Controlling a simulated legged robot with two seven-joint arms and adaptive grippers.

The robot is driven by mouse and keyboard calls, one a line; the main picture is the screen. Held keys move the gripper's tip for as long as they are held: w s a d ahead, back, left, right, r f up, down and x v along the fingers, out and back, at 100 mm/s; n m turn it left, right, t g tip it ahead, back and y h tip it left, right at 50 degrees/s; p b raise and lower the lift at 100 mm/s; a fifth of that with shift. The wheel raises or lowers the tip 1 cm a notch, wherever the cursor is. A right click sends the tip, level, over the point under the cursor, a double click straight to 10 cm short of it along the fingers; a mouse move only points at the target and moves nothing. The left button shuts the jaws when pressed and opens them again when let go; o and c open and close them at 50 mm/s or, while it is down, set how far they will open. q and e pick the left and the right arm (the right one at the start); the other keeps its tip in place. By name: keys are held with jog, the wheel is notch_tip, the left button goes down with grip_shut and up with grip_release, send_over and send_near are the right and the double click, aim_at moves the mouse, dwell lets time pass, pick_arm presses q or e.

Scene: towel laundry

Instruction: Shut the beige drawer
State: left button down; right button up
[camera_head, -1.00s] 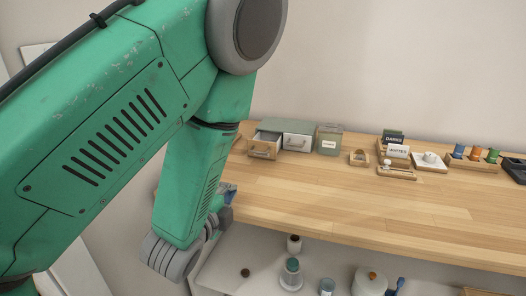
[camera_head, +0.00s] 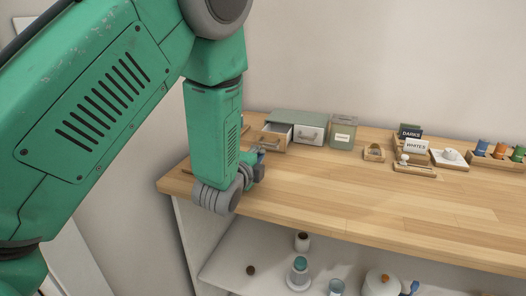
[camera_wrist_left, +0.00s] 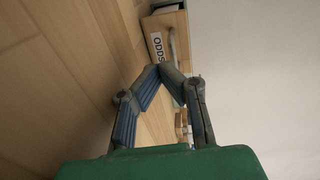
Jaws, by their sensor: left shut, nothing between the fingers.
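The beige drawer (camera_head: 274,139) stands pulled out at the left of a small cabinet with a grey-green top (camera_head: 300,117). Its handle shows on the front, and part of its inside is visible. The white drawer (camera_head: 309,135) beside it looks closed. My left gripper (camera_head: 259,157) is low over the wooden counter, in front of the beige drawer and partly hidden by my arm. In the left wrist view, the fingertips of the left gripper (camera_wrist_left: 159,68) meet with nothing between them, near a beige front (camera_wrist_left: 170,28) labelled ODDS. Contact cannot be told. My right gripper is not in view.
The wooden counter (camera_head: 340,195) is clear in front. DARKS and WHITES signs (camera_head: 414,146), a white dish (camera_head: 448,159) and coloured spools (camera_head: 482,148) sit further right. A shelf (camera_head: 255,250) below holds jars.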

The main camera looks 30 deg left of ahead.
aim_at(271, 139)
pick_arm(q)
jog(key=shift+w+a+r, duration=0.1)
jog(key=shift+w+r, duration=0.15)
jog(key=shift+w, duration=0.75)
jog(key=shift+w+d+r, duration=0.15)
jog(key=shift+w+d, duration=0.1)
jog(key=shift+d, duration=0.1)
jog(key=shift+w+a, duration=0.15)
jog(key=shift+a, duration=0.05)
jog(key=x, duration=0.5)
jog(key=r+x, duration=0.1)
jog(key=x, duration=0.1)
jog(key=shift+w+a+f, duration=0.15)
jog(key=shift+w+a, duration=0.15)
jog(key=shift+w, duration=0.25)
